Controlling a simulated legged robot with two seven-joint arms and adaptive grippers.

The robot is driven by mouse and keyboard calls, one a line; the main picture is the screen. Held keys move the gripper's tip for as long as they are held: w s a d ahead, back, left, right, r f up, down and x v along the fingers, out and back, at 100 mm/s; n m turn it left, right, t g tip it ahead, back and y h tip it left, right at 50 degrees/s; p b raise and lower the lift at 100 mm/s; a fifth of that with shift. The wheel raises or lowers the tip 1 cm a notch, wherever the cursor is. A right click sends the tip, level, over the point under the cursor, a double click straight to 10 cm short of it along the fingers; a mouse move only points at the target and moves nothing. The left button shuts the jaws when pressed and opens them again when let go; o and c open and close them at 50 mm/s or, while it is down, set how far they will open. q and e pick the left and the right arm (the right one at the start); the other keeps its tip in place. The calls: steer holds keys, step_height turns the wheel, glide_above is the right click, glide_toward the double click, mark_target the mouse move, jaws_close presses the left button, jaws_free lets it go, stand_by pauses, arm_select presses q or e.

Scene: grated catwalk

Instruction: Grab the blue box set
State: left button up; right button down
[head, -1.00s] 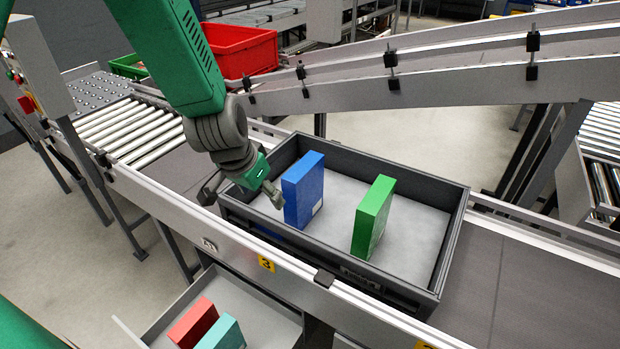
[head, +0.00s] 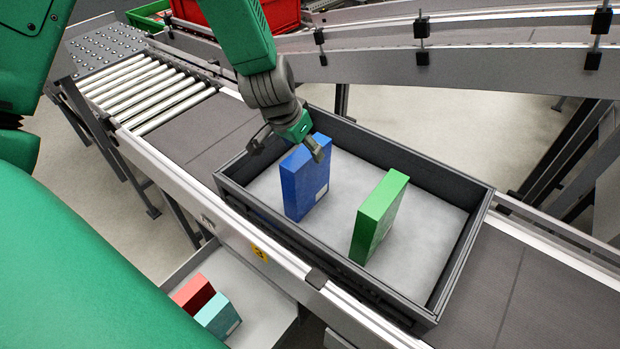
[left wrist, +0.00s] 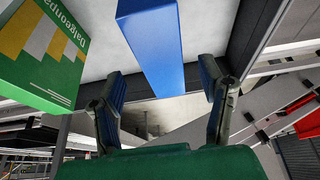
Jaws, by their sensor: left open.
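The blue box (head: 306,182) stands upright in the left part of a dark grey tray (head: 455,262) in the head view. My left gripper (head: 288,146) is open over its top, with one finger in front of the box's upper right edge. In the left wrist view the blue box (left wrist: 155,40) lies ahead, between the two spread fingers of the left gripper (left wrist: 161,72). Contact cannot be told. A green box (head: 379,215) stands to the right in the same tray; it also shows in the left wrist view (left wrist: 38,55). My right gripper is not in view.
The tray sits on a conveyor (head: 500,285) with metal side rails. Below, a lower bin (head: 262,300) holds a red box (head: 193,293) and a teal box (head: 218,315). A red crate (head: 280,12) is at the back. The tray floor around the boxes is clear.

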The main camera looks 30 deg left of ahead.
mark_target(307, 179)
arm_select(q)
steer(key=shift+w+a+f, duration=0.2)
steer(key=shift+w+f, duration=0.1)
steer(key=shift+f, duration=0.3)
steer(key=shift+w+a+f, duration=0.2)
steer(key=shift+w+f, duration=0.05)
steer(key=shift+f, duration=0.3)
steer(key=x, duration=0.3)
steer(key=shift+d+f, duration=0.2)
steer(key=shift+d, duration=0.05)
steer(key=shift+w+d+f, duration=0.3)
steer(key=shift+w+f, duration=0.05)
steer(key=shift+f, duration=0.05)
steer(key=shift+s+a, duration=0.1)
steer(key=shift+a, duration=0.1)
steer(key=shift+a+f, duration=0.15)
steer(key=shift+f, duration=0.05)
